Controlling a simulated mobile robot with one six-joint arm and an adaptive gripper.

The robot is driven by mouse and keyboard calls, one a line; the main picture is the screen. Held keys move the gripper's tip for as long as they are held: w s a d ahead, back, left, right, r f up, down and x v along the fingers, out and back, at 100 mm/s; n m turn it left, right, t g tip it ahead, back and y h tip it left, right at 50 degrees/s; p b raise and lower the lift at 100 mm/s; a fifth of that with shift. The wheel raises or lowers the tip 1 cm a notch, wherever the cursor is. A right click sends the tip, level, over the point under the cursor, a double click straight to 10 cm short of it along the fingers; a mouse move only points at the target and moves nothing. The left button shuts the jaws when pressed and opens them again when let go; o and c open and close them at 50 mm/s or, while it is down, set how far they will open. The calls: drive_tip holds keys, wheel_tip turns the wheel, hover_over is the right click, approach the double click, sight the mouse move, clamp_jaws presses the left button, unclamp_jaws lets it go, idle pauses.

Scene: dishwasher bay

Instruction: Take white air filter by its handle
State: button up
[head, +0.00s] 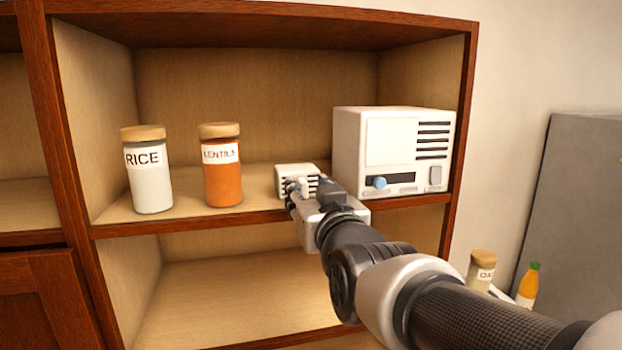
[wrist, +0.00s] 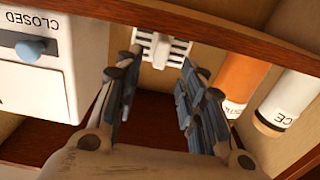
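The white air filter (head: 293,170) is a small white block with dark slats, standing on the middle shelf between the lentils jar and the large white unit. My gripper (head: 300,193) is right in front of it and hides its lower part. In the wrist view the filter (wrist: 178,50) is at the top centre, beyond the fingertips. A pale handle-like part (wrist: 160,50) projects toward my gripper (wrist: 162,62), in line with the gap between the fingers. The fingers are spread, with space on both sides of this part. I cannot tell whether it lies between the fingertips or just beyond them.
A large white unit (head: 390,145) with a blue knob stands close on the right. The lentils jar (head: 222,180) and rice jar (head: 150,185) stand to the left. The shelf's front edge (head: 190,222) runs below my gripper. The lower shelf (head: 230,300) is empty where visible.

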sight(305, 183)
drive_tip(key=p+x, duration=0.1)
drive_tip(key=x, duration=0.4)
drive_tip(key=shift+w+r+p, duration=0.1)
drive_tip(key=shift+r+p, duration=0.05)
drive_tip(key=shift+p, duration=0.25)
drive_tip(key=shift+s+d, duration=0.1)
drive_tip(key=shift+s, duration=0.1)
drive_tip(key=shift+c, duration=0.3)
drive_tip(key=shift+w, duration=0.1)
drive_tip(key=c, duration=0.4)
clamp_jaws()
drive_tip(key=shift+r, duration=0.1)
